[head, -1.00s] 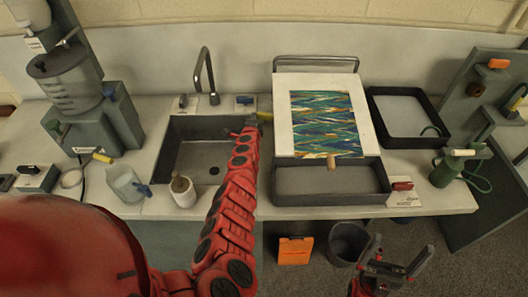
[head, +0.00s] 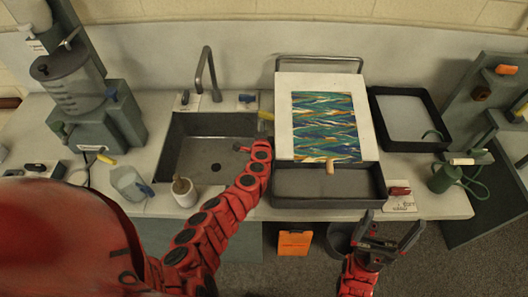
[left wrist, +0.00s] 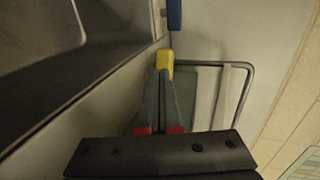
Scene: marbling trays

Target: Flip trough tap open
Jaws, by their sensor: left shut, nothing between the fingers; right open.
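A curved grey tap spout (head: 208,72) stands behind a dark sunken basin (head: 166,150). A small blue lever (head: 247,98) sits at the basin's back right corner; a blue piece (left wrist: 174,15) shows at the top of the left wrist view. My left gripper (head: 265,124) is shut and empty near the basin's right edge. In the left wrist view its fingers (left wrist: 164,80) meet at a small yellow piece (left wrist: 165,62); I cannot tell whether they touch it. The blue piece lies just beyond. My right gripper (head: 391,232) is open and empty in front of the counter.
A dark tray (head: 330,197) with a patterned sheet (head: 325,125) on a white board stands right of the basin. A red lever (head: 399,190) is at its front right. A white jar (head: 184,192) stands at the basin's front edge. A bin (head: 340,236) is below.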

